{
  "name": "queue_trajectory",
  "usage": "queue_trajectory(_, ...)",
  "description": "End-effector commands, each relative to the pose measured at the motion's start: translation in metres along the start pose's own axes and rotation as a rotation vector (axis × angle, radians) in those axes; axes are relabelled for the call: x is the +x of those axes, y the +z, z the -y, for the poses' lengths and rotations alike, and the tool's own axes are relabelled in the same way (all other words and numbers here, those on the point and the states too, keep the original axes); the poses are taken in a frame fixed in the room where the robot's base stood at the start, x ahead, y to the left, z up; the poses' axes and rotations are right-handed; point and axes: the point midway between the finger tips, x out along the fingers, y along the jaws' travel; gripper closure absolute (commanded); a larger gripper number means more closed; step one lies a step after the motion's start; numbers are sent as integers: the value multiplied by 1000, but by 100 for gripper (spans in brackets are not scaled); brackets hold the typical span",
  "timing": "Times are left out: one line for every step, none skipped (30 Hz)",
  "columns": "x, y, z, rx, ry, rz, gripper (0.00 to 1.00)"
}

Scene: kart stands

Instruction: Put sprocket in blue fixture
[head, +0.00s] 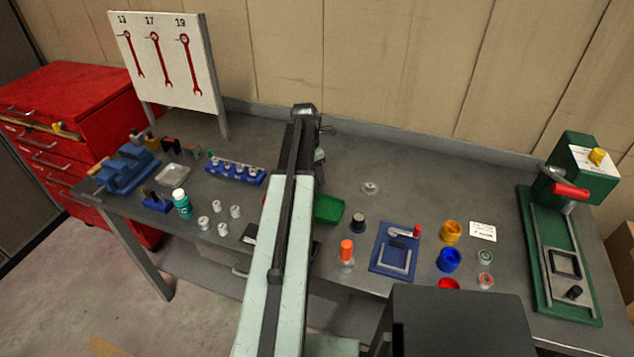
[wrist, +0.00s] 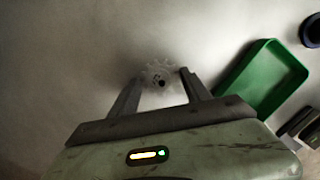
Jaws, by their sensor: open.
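A pale, toothed sprocket (wrist: 158,75) lies flat on the grey bench in the wrist view. A small pale disc that looks like this sprocket (head: 370,188) shows right of my arm in the head view. My gripper (wrist: 160,77) is open, with its two fingertips on either side of the sprocket in the picture. I cannot tell whether they touch it or are at its height. In the head view my arm hides the fingers. A blue fixture plate (head: 383,264) with a grey angled bracket and a red-handled clamp lies on the bench at right.
A green tray (wrist: 268,72) lies right of my gripper in the wrist view; it also shows in the head view (head: 328,208). A black-topped jar (head: 358,222), an orange-capped bottle (head: 346,250) and coloured cups (head: 448,260) stand near the fixture. A green press (head: 570,240) is at far right.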

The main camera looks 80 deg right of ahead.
Motion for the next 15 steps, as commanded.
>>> queue_trajectory(-1,0,0,0,0,0,44)
queue_trajectory(-1,0,0,0,0,0,50)
queue_trajectory(-1,0,0,1,0,0,61)
queue_trajectory(-1,0,0,1,0,0,69)
queue_trajectory(-1,0,0,1,0,0,77)
queue_trajectory(-1,1,0,1,0,0,88)
queue_trajectory(-1,1,0,1,0,0,97)
queue_trajectory(-1,1,0,1,0,0,100)
queue_trajectory(-1,1,0,1,0,0,100)
queue_trajectory(-1,1,0,1,0,0,100)
queue_trajectory(-1,1,0,1,0,0,100)
queue_trajectory(-1,1,0,1,0,0,100)
queue_trajectory(-1,1,0,2,0,0,100)
queue_trajectory(-1,1,0,2,0,0,100)
queue_trajectory(-1,1,0,2,0,0,100)
